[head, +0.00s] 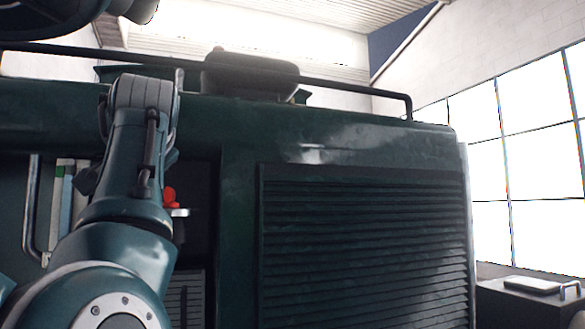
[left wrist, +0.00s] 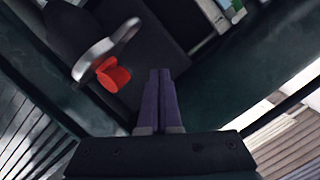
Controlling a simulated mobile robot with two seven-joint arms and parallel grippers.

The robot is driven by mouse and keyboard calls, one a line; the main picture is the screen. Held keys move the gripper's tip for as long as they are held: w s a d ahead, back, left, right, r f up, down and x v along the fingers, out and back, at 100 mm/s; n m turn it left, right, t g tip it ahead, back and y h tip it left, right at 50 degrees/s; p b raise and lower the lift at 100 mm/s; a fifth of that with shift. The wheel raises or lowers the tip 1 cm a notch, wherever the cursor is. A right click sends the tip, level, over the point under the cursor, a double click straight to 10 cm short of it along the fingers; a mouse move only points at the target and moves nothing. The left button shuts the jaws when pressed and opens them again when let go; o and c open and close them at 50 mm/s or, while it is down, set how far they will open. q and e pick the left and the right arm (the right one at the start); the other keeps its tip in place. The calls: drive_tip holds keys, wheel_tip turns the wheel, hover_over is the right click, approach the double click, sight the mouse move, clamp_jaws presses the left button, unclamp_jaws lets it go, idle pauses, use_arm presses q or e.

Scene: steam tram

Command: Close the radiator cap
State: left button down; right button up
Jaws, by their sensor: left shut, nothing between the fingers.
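A dark, rounded, lid-like piece (head: 250,72) sits on top of the green tram body, by the black rail. It may be the radiator cap, but I cannot tell for sure, nor whether it is open or shut. My left arm rises in front of the tram at the left of the head view, and its gripper is hidden there. In the left wrist view my left gripper (left wrist: 166,100) is shut and empty, its two purple-grey fingers together. A red knob (left wrist: 113,75) beside a grey lever (left wrist: 105,48) lies left of the fingertips. My right gripper is not in view.
The red knob also shows in the head view (head: 170,196), in a dark recess just right of my left arm. A louvred panel (head: 362,250) fills the tram's front right. A black rail (head: 350,88) runs along the top. A grey cabinet (head: 530,307) stands at far right.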

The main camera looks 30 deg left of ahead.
use_arm(q)
drive_tip(key=shift+s+a+f+n+t+h+b, duration=0.15)
drive_tip(key=shift+s+a+f+n+h+b, duration=0.15)
drive_tip(key=shift+f+n, duration=0.45)
drive_tip(key=shift+s+a+f+n+t+h+b, duration=0.15)
drive_tip(key=shift+s+f+n+t+b, duration=0.15)
drive_tip(key=shift+f+n, duration=0.45)
drive_tip(key=shift+s+a+f+n+t+h+b, duration=0.1)
drive_tip(key=shift+s+a+f+n+h+b, duration=0.2)
drive_tip(key=shift+f+n, duration=0.45)
drive_tip(key=shift+f, duration=0.1)
